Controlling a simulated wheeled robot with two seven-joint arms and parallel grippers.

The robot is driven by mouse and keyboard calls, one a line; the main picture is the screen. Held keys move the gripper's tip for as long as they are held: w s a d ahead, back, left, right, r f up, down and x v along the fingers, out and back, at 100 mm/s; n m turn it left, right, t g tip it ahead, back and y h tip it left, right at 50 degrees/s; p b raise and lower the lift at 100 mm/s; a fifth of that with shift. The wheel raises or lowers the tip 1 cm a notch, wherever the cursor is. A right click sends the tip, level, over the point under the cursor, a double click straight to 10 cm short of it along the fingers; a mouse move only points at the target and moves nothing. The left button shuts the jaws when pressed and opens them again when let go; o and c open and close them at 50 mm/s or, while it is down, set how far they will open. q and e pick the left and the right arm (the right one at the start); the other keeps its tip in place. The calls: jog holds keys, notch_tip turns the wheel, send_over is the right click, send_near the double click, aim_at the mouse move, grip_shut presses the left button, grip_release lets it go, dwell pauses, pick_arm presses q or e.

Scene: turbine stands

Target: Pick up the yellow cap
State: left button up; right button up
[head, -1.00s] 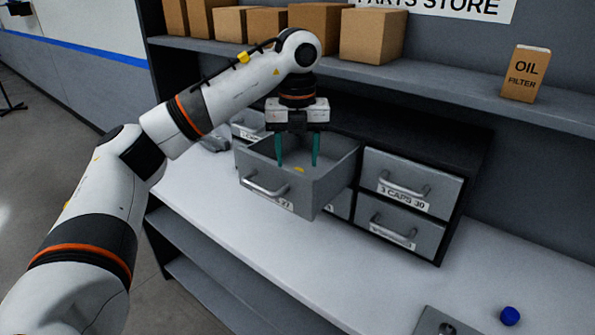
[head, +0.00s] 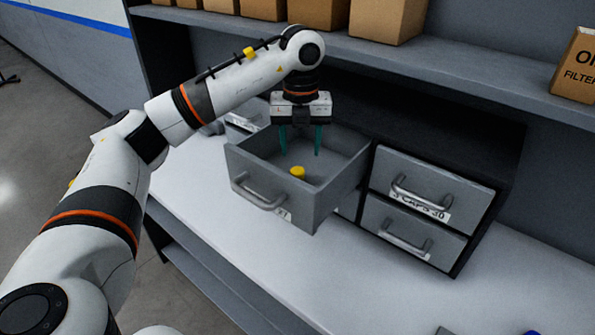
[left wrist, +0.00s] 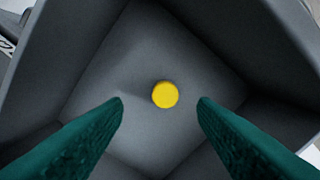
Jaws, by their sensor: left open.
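The yellow cap (head: 297,172) lies on the floor of the pulled-out grey drawer (head: 252,165). It also shows in the left wrist view (left wrist: 165,94), a round yellow disc near the middle of the drawer floor. My left gripper (head: 301,154) points down with its green fingers reaching into the drawer's opening. Its fingertips are apart, and nothing is between them; in the left wrist view they (left wrist: 160,100) stand to either side of the cap, which looks lower than they are. My right gripper is not in view.
The open drawer's walls surround the left fingers. Shut drawers, one labelled "3 CAPS 30" (head: 430,190), are to the right. A shelf (head: 450,70) with cardboard boxes (head: 388,20) runs above. The white worktop (head: 300,262) in front is mostly clear.

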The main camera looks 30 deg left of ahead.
aim_at(297, 170)
pick_arm(q)
jog(key=shift+w+a+f, duration=0.15)
jog(key=shift+f, duration=0.75)
jog(key=f+p, duration=0.3)
jog(key=f, duration=0.1)
jog(key=shift+s+a+f, duration=0.1)
jog(key=shift+s+a, duration=0.1)
jog(key=shift+s, duration=0.05)
jog(key=shift+f, duration=0.6)
jog(key=shift+w, duration=0.1)
grip_shut()
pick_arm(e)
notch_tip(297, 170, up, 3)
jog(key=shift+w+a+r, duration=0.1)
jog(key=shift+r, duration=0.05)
